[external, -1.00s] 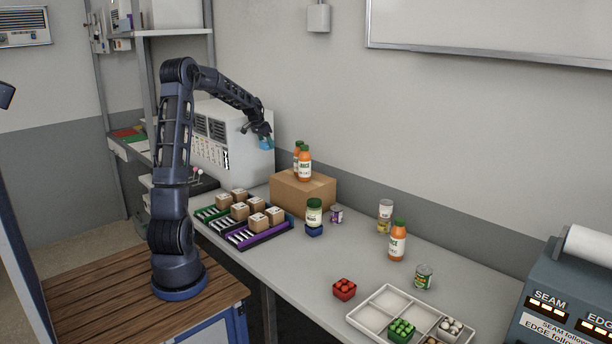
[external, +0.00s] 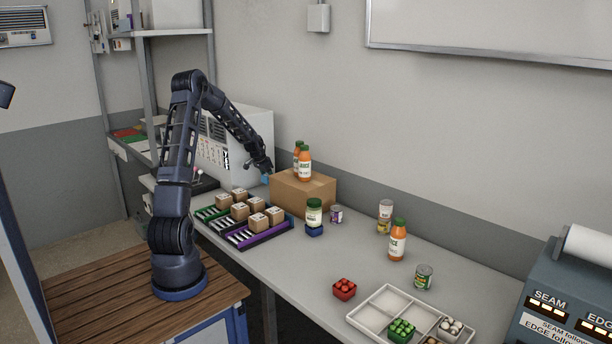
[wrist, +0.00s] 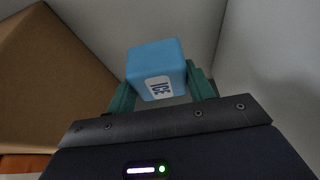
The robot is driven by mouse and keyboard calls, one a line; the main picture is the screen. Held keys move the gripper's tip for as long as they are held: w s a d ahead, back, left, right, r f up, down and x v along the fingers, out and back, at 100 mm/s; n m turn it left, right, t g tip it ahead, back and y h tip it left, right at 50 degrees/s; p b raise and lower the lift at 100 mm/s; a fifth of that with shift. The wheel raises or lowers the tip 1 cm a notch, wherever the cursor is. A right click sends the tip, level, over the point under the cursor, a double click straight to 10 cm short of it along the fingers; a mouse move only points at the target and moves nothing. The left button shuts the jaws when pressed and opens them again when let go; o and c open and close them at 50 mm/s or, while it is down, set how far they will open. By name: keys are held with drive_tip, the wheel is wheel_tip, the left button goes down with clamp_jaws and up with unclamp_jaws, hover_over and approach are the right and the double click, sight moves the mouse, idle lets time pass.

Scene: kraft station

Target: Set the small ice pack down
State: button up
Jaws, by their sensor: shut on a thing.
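The small ice pack (wrist: 152,62) is a light blue block with a white "ICE" label. In the wrist view it sits between the green fingers of my gripper (wrist: 160,88), which is shut on it. In the external view my gripper (external: 264,172) is low at the back of the table, between the white machine and the cardboard box. A bit of the blue ice pack (external: 265,180) shows under the fingers there. I cannot tell whether its underside touches the table.
The cardboard box (external: 312,194) with juice bottles on top stands close to the right of my gripper. The white machine (external: 238,130) is on its left. Racks with several small cartons (external: 258,237) lie in front. The table's middle (external: 300,262) is clear.

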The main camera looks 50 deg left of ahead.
drive_tip(key=shift+f, duration=2.65)
drive_tip(key=shift+f, duration=0.1)
drive_tip(key=o, duration=1)
